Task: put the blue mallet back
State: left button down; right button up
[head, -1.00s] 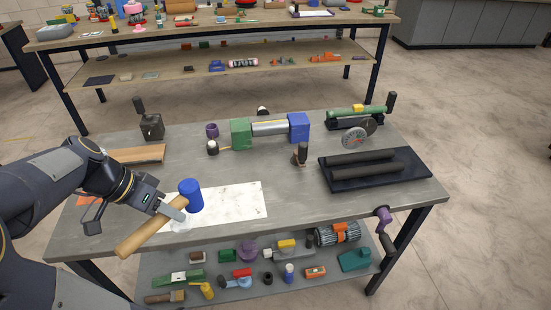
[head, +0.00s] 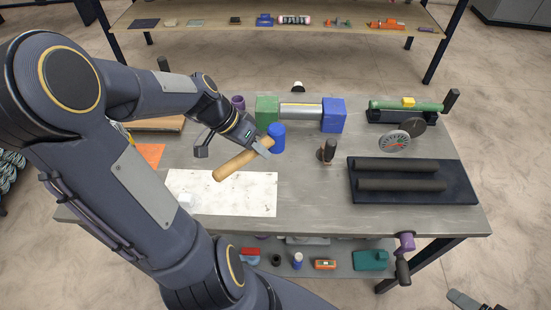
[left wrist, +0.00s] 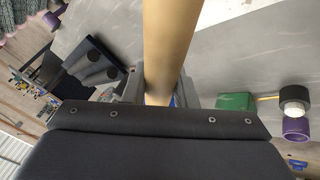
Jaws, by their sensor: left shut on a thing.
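The blue mallet has a blue head (head: 277,137) and a tan wooden handle (head: 238,165). My left gripper (head: 263,146) is shut on the handle close to the head and holds the mallet above the workbench (head: 310,200), behind the white sheet. In the left wrist view the handle (left wrist: 168,40) runs up from between the fingers; the head is mostly hidden. A small part at the lower right edge of the head view looks like my right gripper (head: 465,300); its fingers cannot be made out.
A green-and-blue-ended roller device (head: 300,111) stands behind the mallet. A dark upright tool (head: 327,151) and a black tray with two dark rods (head: 410,195) are to the right. A white sheet (head: 235,194) lies in front. A purple cup (left wrist: 296,128) shows in the wrist view.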

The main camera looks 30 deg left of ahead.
pick_arm(q)
jog(key=w+f, duration=0.1)
jog(key=w+d+f, duration=0.1)
jog(key=f, duration=0.1)
jog(key=w+d+f, duration=0.1)
jog(key=f, duration=0.1)
jog(key=shift+w+f, duration=0.1)
jog(key=shift+w, duration=0.2)
jog(key=shift+w+d+f, duration=0.1)
jog(key=shift+w+f, duration=0.05)
jog(key=shift+f, duration=1.55)
jog(key=shift+f, duration=0.2)
jog(key=c, duration=1.2)
grip_release()
jog(key=shift+o, duration=0.2)
jog(key=v, duration=1.2)
jog(key=s+d+r+n+t+y, duration=0.1)
jog(key=s+d+r+n, duration=0.2)
jog(key=s+d, duration=1)
notch_tip(320, 180, up, 2)
jog(key=shift+d+r+n+t+y, duration=0.15)
jog(key=shift+d+n+t+y, duration=0.15)
jog(key=shift+d+t, duration=0.1)
